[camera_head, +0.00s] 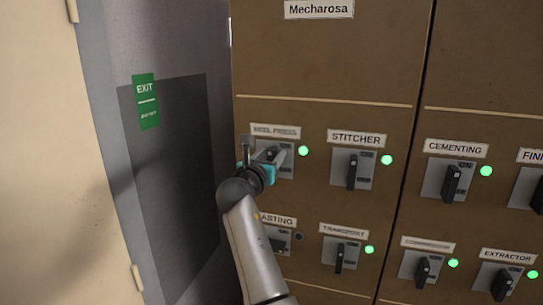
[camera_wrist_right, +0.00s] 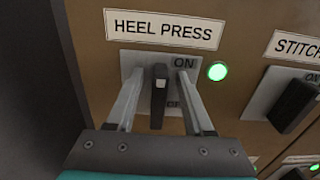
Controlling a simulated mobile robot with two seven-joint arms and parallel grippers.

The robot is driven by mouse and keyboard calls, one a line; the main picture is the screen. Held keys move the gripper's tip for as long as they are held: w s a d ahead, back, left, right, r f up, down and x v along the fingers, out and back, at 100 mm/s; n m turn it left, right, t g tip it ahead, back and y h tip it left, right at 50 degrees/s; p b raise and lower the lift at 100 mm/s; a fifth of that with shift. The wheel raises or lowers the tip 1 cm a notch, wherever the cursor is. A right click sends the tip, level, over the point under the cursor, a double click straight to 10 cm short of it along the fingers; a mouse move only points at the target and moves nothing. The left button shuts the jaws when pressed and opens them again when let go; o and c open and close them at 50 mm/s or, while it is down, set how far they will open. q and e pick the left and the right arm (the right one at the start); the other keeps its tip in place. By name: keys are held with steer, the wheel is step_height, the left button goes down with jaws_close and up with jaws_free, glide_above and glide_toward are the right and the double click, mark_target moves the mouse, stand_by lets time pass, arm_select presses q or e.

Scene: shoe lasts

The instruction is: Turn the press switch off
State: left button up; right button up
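The heel press switch (camera_wrist_right: 159,92) is a black lever on a grey plate (camera_wrist_right: 188,75) under the "HEEL PRESS" label (camera_wrist_right: 163,29). Its lever stands upright, with "ON" beside its upper end and a partly covered "OF…" lower down. Its lamp (camera_wrist_right: 217,71) is lit green, also in the head view (camera_head: 303,151). My right gripper (camera_head: 264,153) is at this switch and hides part of it in the head view. In the right wrist view its two fingers (camera_wrist_right: 160,76) are apart, one on each side of the lever, with gaps visible. My left gripper is not in view.
The stitcher switch (camera_head: 352,170) is close on the right, upright with a green lamp. Below, the lasting switch (camera_head: 279,244) has a dark lamp. More switches line the brown cabinet (camera_head: 330,60). A grey door with an exit sign (camera_head: 146,101) is on the left.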

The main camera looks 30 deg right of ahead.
jaws_close()
steer(key=shift+d, duration=0.1)
stand_by(0.6)
steer(key=m, duration=0.1)
steer(key=m+p, duration=0.1)
steer(key=m, duration=0.1)
steer(key=shift+s+d, duration=0.2)
steer(key=shift+s, duration=0.1)
steer(key=shift+s+d+f+m+b, duration=0.3)
steer(key=shift+m+b, duration=0.5)
steer(key=shift+m, duration=1.65)
steer(key=shift+s+d+f+m+b, duration=0.15)
steer(key=shift+f+m+b, duration=0.5)
steer(key=shift+m, duration=1.85)
steer(key=shift+s+d+f+m+b, duration=0.2)
steer(key=shift+m+b, duration=0.7)
steer(key=shift+m, duration=1.55)
steer(key=shift+a+f, duration=0.1)
